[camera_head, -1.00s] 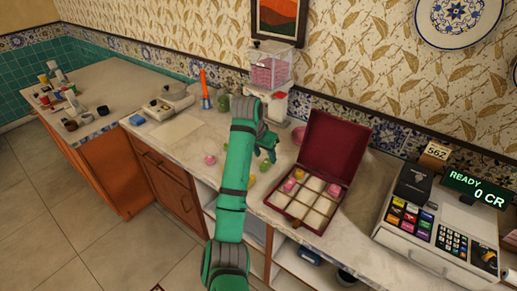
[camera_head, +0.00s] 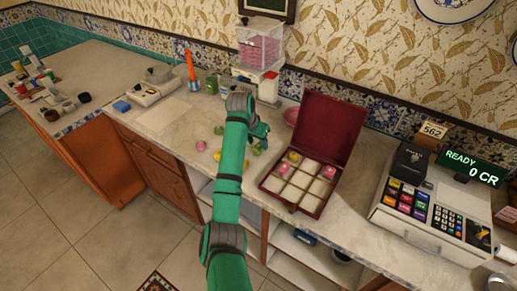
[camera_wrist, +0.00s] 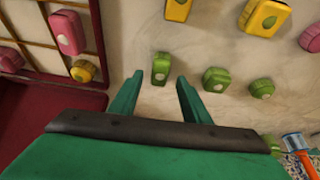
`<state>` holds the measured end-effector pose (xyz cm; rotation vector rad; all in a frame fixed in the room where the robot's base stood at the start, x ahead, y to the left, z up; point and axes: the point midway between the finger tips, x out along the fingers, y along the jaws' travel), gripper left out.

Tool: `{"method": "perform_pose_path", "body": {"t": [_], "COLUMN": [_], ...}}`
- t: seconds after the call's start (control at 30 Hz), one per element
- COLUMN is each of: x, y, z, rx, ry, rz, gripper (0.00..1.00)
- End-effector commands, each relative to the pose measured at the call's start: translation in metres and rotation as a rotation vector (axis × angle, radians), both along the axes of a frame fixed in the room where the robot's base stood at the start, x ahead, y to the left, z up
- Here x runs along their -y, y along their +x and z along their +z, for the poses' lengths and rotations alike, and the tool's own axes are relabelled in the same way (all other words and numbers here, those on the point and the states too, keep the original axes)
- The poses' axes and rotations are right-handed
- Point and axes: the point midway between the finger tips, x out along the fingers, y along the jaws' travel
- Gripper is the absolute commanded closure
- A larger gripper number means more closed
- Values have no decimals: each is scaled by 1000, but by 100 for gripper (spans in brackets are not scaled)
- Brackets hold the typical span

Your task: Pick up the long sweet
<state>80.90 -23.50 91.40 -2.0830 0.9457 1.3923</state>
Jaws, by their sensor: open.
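My gripper (camera_wrist: 160,77) is open, its two green fingers apart, over the counter. In the wrist view a narrow, elongated green sweet (camera_wrist: 161,68) shows between and slightly beyond the fingertips. I see no contact with it. A wider green sweet (camera_wrist: 216,79) and a small green one (camera_wrist: 262,88) lie to the right. In the head view my gripper (camera_head: 261,132) is left of the sweet box, and my arm hides part of the counter.
The open dark red box (camera_head: 318,208) has compartments, several holding sweets. A clear dispenser (camera_head: 260,45) with pink contents stands behind my gripper. The cash register (camera_head: 432,205) is at right. A blue and orange tool (camera_wrist: 296,145) shows low right in the wrist view.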

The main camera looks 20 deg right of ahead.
Motion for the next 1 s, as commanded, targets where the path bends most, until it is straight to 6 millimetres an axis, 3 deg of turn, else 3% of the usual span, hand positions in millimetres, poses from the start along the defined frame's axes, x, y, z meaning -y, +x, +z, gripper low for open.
{"method": "perform_pose_path", "body": {"t": [0.17,0.43,0.47,0.63,1.0], "x": [6,7,7,7,7], "y": [5,6,6,6,6], "z": [-18,-21,-21,-21,-18], "rx": [0,1,1,0,1], "ry": [1,-1,-1,0,0], "rz": [-1,-1,-1,0,0], "gripper": [57,57,59,100,100]}}
